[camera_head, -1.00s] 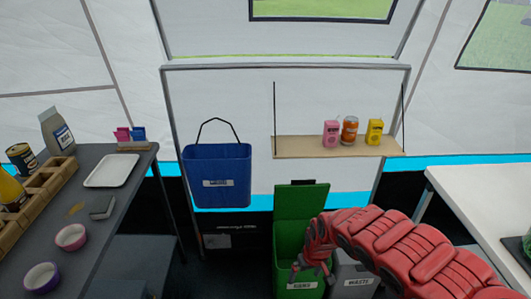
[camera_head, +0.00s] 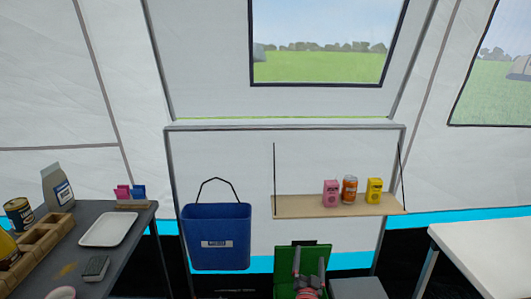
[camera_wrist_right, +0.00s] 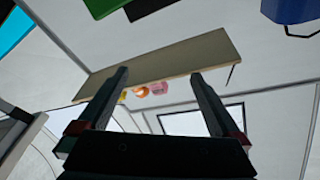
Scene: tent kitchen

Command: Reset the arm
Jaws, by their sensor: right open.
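My right gripper (camera_head: 309,264) shows at the bottom of the head view, in front of the green bin (camera_head: 287,255). Its two fingers point up and stand apart, with nothing between them. In the right wrist view the open fingers (camera_wrist_right: 160,74) frame the wooden shelf (camera_wrist_right: 215,52), which lies beyond them. My left gripper is in neither view.
A shelf (camera_head: 290,207) holds a pink carton (camera_head: 331,194), an orange can (camera_head: 349,189) and a yellow carton (camera_head: 374,191). A blue bin (camera_head: 217,238) hangs left of it. A dark table (camera_head: 132,228) stands left, a white table (camera_head: 490,250) right.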

